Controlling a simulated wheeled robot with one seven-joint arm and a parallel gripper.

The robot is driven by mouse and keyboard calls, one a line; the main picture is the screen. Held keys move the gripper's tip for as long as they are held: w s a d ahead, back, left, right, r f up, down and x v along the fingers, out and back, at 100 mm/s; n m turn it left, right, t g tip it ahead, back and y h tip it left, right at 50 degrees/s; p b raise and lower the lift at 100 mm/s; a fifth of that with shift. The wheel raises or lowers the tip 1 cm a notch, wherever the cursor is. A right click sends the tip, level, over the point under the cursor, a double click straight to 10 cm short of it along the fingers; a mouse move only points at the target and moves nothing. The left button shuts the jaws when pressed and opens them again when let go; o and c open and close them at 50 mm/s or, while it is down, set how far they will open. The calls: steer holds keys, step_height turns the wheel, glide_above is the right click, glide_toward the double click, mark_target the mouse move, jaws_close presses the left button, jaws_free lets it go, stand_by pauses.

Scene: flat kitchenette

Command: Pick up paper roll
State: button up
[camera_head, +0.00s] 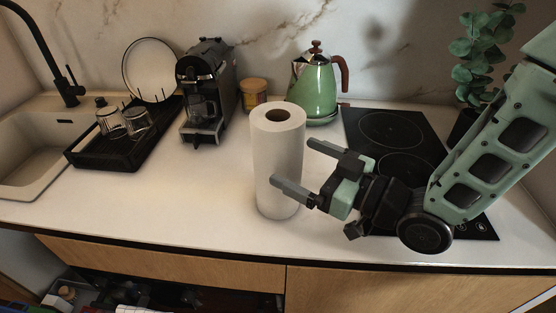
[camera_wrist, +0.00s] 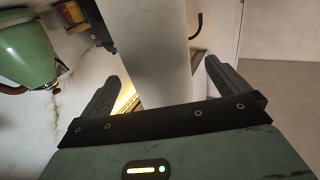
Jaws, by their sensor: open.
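A white paper roll (camera_head: 277,150) stands upright on the white counter, with its dark core hole showing on top. My gripper (camera_head: 292,166) is open at the roll's right side. One finger reaches across the roll's near face; the other finger is to the right of the roll and farther back. In the wrist view the paper roll (camera_wrist: 155,50) lies between my two open fingers (camera_wrist: 163,82), mostly ahead of their tips. I cannot tell whether either finger touches it.
A green kettle (camera_head: 315,88) stands behind the roll, with a jar (camera_head: 254,95) and a coffee machine (camera_head: 203,90) to the left. A black drying rack (camera_head: 125,140) with glasses is beside the sink (camera_head: 30,150). A black hob (camera_head: 395,130) lies under my arm. The counter left of the roll is clear.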

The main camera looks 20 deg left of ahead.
mark_target(283, 152)
steer(key=p+x, duration=0.2)
steer(key=x, duration=0.3)
steer(key=shift+w+d+r, duration=0.1)
steer(key=shift+w, duration=0.05)
steer(key=shift+w+a, duration=0.15)
steer(key=shift+a, duration=0.1)
steer(key=c, duration=0.9)
